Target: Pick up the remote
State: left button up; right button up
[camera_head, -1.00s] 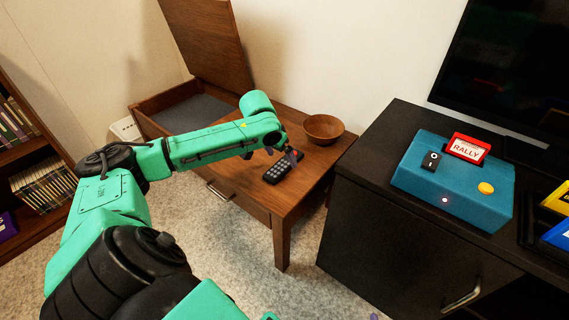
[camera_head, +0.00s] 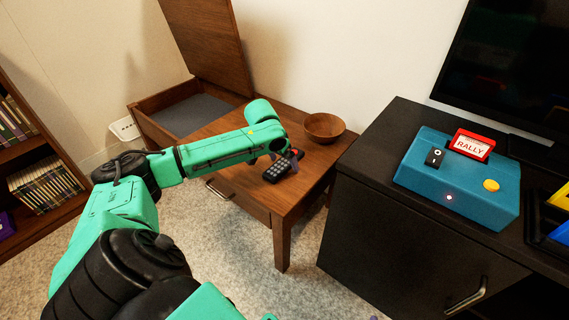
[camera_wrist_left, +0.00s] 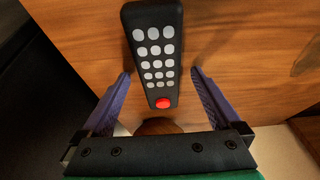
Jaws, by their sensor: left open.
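The black remote (camera_head: 276,171) with light grey buttons and a red button lies on the wooden side table. In the left wrist view the remote (camera_wrist_left: 155,50) runs between my fingertips and beyond them, its red-button end nearest my palm. My left gripper (camera_head: 297,165) is at the remote, low over the table, partly hidden behind my wrist. In the left wrist view my left gripper (camera_wrist_left: 160,75) is open, with one purple finger on each side of the remote and gaps to both. My right gripper is not in view.
A wooden bowl (camera_head: 324,128) stands on the wooden side table (camera_head: 312,178), behind the remote. The table's lidded compartment (camera_head: 195,112) is open at the left. A black cabinet (camera_head: 400,215) with a blue console (camera_head: 455,184) stands close on the right.

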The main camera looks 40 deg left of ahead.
pick_arm(q)
jog(key=shift+f, duration=0.15)
dwell(0.3)
jog(key=c, duration=1.5)
jog(key=shift+c, duration=0.2)
